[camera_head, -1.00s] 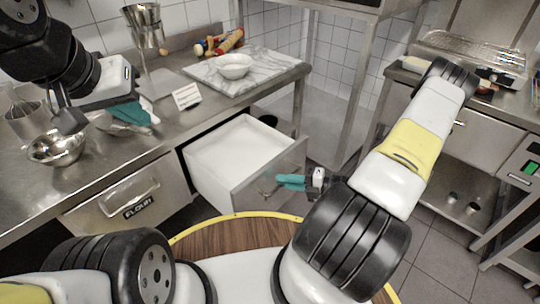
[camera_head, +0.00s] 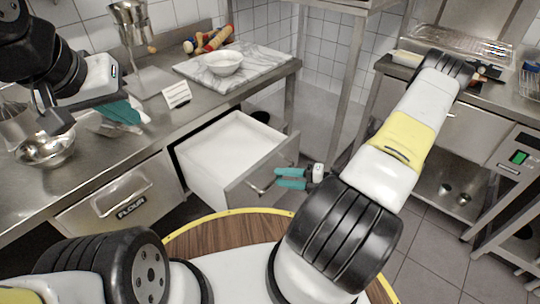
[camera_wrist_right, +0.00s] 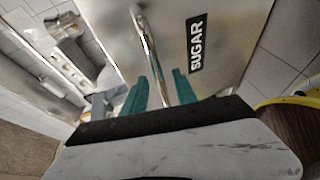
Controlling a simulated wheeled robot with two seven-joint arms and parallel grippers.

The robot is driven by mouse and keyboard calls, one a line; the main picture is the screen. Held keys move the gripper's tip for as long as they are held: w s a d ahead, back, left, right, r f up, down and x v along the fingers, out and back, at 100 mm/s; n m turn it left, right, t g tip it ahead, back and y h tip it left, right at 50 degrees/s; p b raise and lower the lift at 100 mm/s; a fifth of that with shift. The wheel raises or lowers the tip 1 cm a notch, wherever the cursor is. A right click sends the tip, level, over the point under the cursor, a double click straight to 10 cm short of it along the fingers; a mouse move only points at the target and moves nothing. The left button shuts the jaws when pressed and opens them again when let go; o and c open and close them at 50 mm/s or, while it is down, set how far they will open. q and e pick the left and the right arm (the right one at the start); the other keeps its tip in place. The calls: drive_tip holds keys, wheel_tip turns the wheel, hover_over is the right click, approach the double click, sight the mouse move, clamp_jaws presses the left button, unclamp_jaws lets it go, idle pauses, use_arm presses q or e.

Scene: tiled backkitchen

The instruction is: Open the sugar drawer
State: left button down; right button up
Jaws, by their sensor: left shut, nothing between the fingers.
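The sugar drawer (camera_head: 238,152) stands pulled well out from under the counter, its white inside empty. Its steel front with the SUGAR label (camera_wrist_right: 196,42) fills much of the right wrist view. My right gripper (camera_head: 278,178) is at the drawer front, its teal fingers apart. In the right wrist view the bar handle (camera_wrist_right: 152,55) runs between the two open fingers (camera_wrist_right: 160,80), without a clear grip on it. My left gripper (camera_head: 128,112) is shut and empty above the counter at the left, near a metal bowl (camera_head: 46,150).
The closed flour drawer (camera_head: 125,205) is left of the sugar drawer. Another steel counter (camera_head: 462,130) stands at the right. A round wooden top (camera_head: 225,237) is close in front.

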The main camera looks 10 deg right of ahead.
drive_tip(key=v, duration=0.5)
drive_tip(key=shift+s+d+r, duration=0.1)
drive_tip(key=shift+s+d, duration=0.1)
drive_tip(key=shift+d, duration=0.1)
drive_tip(key=s+a+r+m+h, duration=0.2)
drive_tip(key=a+r+m+h, duration=0.1)
drive_tip(key=r+m, duration=0.6)
drive_tip(key=s+a+r+m+g+h, duration=0.1)
drive_tip(key=s+a+r+m+h, duration=0.2)
drive_tip(key=r+m, duration=0.6)
drive_tip(key=s+a+r+m+g+h, duration=0.1)
drive_tip(key=s+a+r+m+h, duration=0.2)
drive_tip(key=r+m, duration=0.7)
wheel_tip(320, 180, up, 9)
drive_tip(key=shift+a+f+h, duration=0.1)
drive_tip(key=shift+a+h, duration=0.05)
drive_tip(key=shift+h, duration=1.05)
drive_tip(key=shift+s, duration=0.1)
